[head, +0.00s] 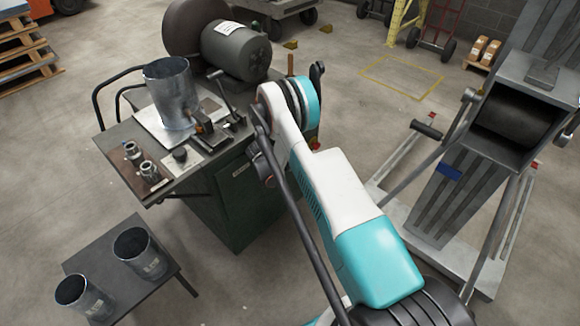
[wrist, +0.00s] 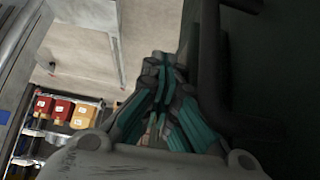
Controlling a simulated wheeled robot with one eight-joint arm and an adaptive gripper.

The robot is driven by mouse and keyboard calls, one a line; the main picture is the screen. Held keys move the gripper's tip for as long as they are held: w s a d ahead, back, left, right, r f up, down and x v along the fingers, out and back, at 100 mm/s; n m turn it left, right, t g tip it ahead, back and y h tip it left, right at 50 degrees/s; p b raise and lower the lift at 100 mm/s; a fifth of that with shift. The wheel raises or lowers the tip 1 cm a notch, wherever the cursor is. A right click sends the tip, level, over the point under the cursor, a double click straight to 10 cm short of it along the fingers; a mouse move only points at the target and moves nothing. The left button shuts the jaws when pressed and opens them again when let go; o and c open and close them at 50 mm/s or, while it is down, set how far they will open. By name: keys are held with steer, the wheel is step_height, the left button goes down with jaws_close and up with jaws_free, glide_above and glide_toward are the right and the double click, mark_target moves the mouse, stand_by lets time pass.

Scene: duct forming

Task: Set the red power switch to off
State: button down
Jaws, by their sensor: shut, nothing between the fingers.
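I cannot clearly make out the red power switch in either view. In the head view, a small red and yellow spot (head: 314,143) shows at the edge of my arm, too small to identify. The dark green machine cabinet (head: 232,208) stands behind my arm, which covers part of its right side. In the wrist view, my gripper (wrist: 160,68) is shut and empty, its teal and dark fingers together. It is beside a dark bar (wrist: 209,70) and a dark green surface (wrist: 265,60). My gripper's fingertips are not visible in the head view.
On the machine top are a metal cylinder (head: 171,92), a motor (head: 236,50) and small fittings (head: 133,152). A low table (head: 125,262) with two dark cylinders stands front left. A large metal machine (head: 450,190) stands right. The wrist view shows shelved red bins (wrist: 62,109).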

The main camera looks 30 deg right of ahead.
steer(key=shift+f, duration=0.4)
steer(key=shift+s+f, duration=0.15)
steer(key=shift+f, duration=0.2)
steer(key=shift+s+f, duration=0.15)
steer(key=shift+f, duration=0.2)
stand_by(0.4)
steer(key=v, duration=0.9)
steer(key=shift+w+d+r, duration=0.25)
steer(key=shift+d+r, duration=0.1)
steer(key=shift+d, duration=0.05)
steer(key=shift+r, duration=0.1)
